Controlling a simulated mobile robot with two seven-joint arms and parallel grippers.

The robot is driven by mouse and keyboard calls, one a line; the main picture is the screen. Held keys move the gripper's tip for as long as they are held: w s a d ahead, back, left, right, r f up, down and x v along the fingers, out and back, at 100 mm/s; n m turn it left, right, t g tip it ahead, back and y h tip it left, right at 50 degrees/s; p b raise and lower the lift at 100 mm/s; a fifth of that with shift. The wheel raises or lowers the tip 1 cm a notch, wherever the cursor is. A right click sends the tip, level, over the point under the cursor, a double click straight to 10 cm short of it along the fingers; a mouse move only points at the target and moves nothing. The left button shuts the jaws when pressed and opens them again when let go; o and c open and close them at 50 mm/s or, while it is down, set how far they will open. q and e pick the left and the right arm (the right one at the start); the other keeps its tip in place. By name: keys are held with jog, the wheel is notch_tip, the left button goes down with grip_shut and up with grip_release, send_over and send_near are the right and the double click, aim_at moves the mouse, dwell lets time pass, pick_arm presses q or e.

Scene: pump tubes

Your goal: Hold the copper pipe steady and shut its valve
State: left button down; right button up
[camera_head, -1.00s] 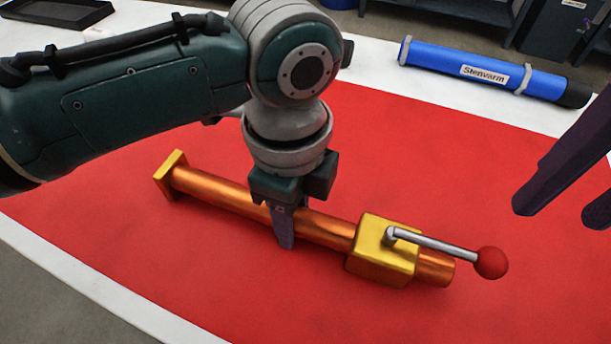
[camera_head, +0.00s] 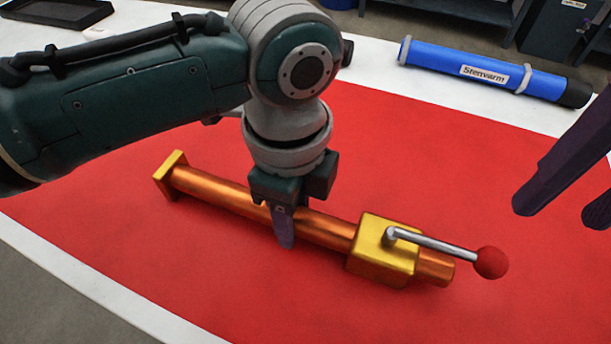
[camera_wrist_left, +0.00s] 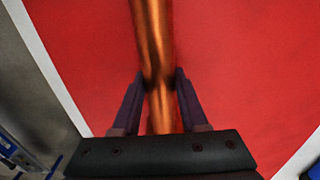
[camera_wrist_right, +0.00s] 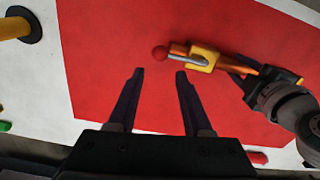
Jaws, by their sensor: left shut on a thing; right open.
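The copper pipe (camera_head: 220,192) lies on the red mat, with a yellow end flange at its far left and a yellow valve block (camera_head: 383,250) near its right end. A silver lever (camera_head: 435,243) with a red ball knob (camera_head: 491,262) points right, roughly along the pipe. My left gripper (camera_head: 284,228) is shut on the pipe's middle; the left wrist view shows the pipe (camera_wrist_left: 154,50) between its fingers. My right gripper (camera_head: 560,208) is open and empty at the right edge, apart from the lever. The right wrist view shows its spread fingers (camera_wrist_right: 158,75) and the red knob (camera_wrist_right: 160,53) beyond them.
A blue tube (camera_head: 490,73) labelled Stenvarm lies on the white table at the back right. A black tray (camera_head: 55,12) is at the back left. In the right wrist view a yellow post (camera_wrist_right: 14,28) stands on a dark round base. The red mat around the pipe is clear.

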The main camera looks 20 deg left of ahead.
jog(key=c, duration=0.6)
jog(key=shift+w+f, duration=0.1)
jog(key=shift+w, duration=0.1)
jog(key=shift+c, duration=0.7)
jog(key=shift+w+d+f+m+t+h, duration=0.2)
jog(key=shift+w+m+t, duration=0.2)
jog(key=shift+m+t, duration=0.15)
jog(key=shift+w+d+f+m+t+h, duration=0.15)
jog(key=shift+w+m+t, duration=0.2)
jog(key=shift+m+t, duration=0.2)
grip_shut()
jog(key=shift+w+f+m+t, duration=0.2)
jog(key=shift+w+m+t, duration=0.4)
jog(key=shift+m+t, duration=0.15)
